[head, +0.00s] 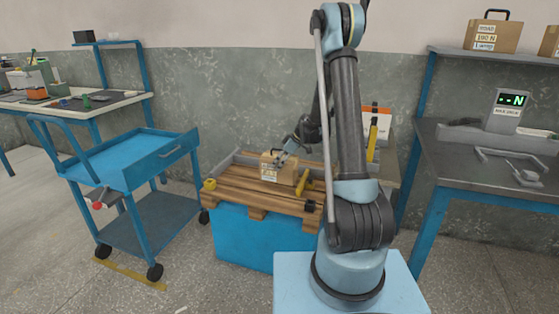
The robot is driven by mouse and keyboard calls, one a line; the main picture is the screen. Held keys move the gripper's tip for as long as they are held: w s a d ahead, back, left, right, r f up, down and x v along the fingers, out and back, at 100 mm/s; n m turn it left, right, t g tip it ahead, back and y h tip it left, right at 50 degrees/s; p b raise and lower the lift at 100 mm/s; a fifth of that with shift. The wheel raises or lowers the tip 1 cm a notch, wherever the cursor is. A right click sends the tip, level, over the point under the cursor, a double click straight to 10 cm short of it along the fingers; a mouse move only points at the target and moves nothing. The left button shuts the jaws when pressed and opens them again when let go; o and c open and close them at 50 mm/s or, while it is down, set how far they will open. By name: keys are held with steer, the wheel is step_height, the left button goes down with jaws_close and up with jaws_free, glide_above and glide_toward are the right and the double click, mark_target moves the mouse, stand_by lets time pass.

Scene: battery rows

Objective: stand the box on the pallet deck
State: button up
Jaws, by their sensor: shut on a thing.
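A small tan box (269,174) with a pale label on its front is at the pallet, upright. My gripper (281,160) is at the top of the box, shut on it, and partly covers its upper right side. The wooden pallet deck (235,184) lies on a blue base, with slats showing left and in front of the box. The box's bottom is at or just above the slats; I cannot tell whether it touches. My arm hides part of the deck's right side.
Yellow-and-black pieces (209,184) sit at the deck's left edge, and a yellow piece (303,182) stands right of the box. A blue cart (140,155) is on the left. A grey bench (490,170) with a scale display (511,100) is on the right.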

steer(key=shift+f, duration=2.15)
steer(key=o, duration=2)
steer(key=shift+s, duration=0.1)
